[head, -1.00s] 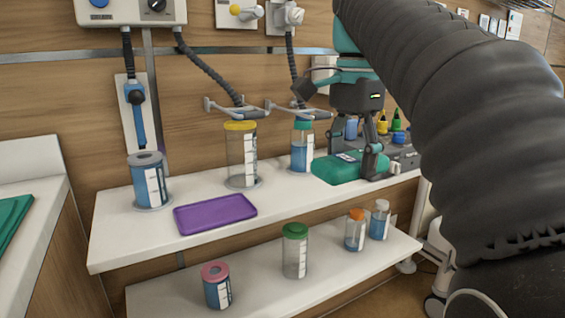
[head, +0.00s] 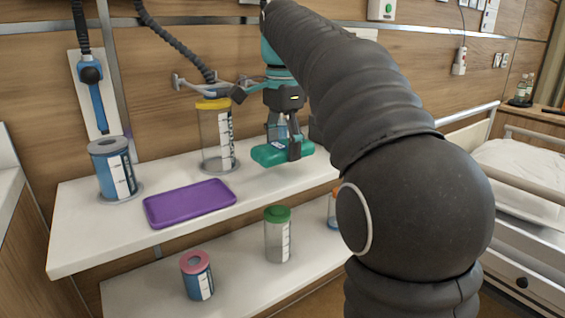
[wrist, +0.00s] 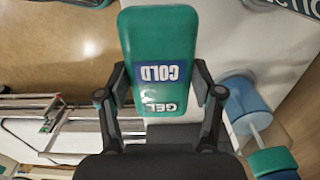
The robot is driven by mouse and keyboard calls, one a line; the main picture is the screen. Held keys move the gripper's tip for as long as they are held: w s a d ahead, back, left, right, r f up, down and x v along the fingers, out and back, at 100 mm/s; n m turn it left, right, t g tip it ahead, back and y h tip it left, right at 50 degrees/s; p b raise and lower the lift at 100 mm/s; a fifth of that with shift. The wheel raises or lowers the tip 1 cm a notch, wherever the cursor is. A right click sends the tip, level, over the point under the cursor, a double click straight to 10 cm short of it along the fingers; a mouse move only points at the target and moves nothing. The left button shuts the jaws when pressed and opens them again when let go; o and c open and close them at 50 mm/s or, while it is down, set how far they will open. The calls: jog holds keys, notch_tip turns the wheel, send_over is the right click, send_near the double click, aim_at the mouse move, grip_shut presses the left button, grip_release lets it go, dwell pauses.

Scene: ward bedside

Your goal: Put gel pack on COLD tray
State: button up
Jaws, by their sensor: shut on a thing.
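The gel pack (head: 268,155) is a flat teal block held in my gripper (head: 285,139). It is over the right part of the upper shelf, right of the yellow-lidded jar. In the wrist view the gel pack (wrist: 158,38) shows a blue "COLD" label and the letters "GEL", with a finger pressed on each side. A purple tray (head: 190,203) lies empty on the upper shelf, left of the pack and nearer the front. No "COLD" marking can be read on it, and no other tray shows now.
A blue canister (head: 112,168) stands left of the tray and the yellow-lidded jar (head: 215,138) behind it. The lower shelf holds a green-lidded jar (head: 278,234) and a pink-topped canister (head: 197,276). A bed (head: 520,175) is at the right. My arm hides the shelf's right end.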

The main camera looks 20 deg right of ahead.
aim_at(283, 177)
jog(key=shift+f+b, duration=0.55)
jog(key=shift+f, duration=1.45)
jog(key=shift+f, duration=0.15)
jog(key=o, duration=1.3)
